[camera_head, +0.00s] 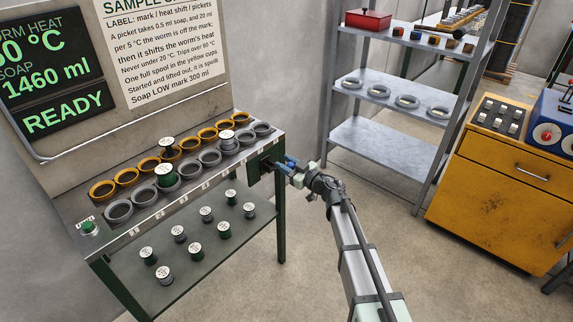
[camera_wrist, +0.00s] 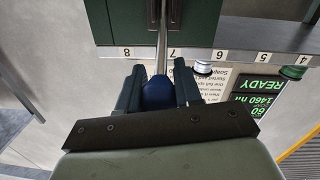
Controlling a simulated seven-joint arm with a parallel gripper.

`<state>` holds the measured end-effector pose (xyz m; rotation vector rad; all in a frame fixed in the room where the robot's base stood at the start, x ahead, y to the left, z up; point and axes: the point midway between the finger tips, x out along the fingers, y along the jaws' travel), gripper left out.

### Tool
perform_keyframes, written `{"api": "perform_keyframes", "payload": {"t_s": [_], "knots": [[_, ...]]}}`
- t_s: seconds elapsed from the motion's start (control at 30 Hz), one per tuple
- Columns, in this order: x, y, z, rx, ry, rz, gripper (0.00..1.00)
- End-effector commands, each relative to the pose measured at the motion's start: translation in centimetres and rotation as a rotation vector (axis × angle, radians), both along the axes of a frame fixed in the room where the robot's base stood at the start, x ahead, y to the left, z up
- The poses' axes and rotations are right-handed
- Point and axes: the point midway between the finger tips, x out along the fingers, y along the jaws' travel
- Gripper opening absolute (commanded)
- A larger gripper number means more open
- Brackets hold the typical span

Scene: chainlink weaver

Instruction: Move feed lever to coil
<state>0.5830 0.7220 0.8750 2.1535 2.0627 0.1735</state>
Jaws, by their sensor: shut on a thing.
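The feed lever shows in the wrist view as a thin metal rod with a blue knob (camera_wrist: 158,94). The rod runs from the knob to a dark slot in a green box (camera_wrist: 205,20). My gripper (camera_wrist: 158,84) is shut on the blue knob, with one dark finger on each side of it. In the head view, my gripper (camera_head: 287,165) is at the right end of the bench, beside the green box (camera_head: 262,166). The lever is mostly hidden there by the fingers. I cannot read any coil mark near the slot.
The bench (camera_head: 72,212) holds rows of yellow and grey cups, some with spools. More spools stand on its lower shelf. A screen (camera_head: 55,75) reads READY. A grey shelf unit (camera_head: 375,150) and yellow cabinet (camera_head: 505,185) stand right. The floor between is clear.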

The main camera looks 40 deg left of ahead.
Motion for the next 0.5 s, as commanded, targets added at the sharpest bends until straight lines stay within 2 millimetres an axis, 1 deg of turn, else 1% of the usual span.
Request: {"api": "perform_keyframes", "payload": {"t_s": [0.03, 0.47, 0.5], "knots": [[-0.35, 0.33, -0.13, -0.001, -0.001, 0.010, 0.00], [-0.38, 0.33, -0.17, -0.002, -0.001, 0.011, 0.00], [-0.39, 0.33, -0.17, -0.002, -0.001, 0.011, 0.36]]}}
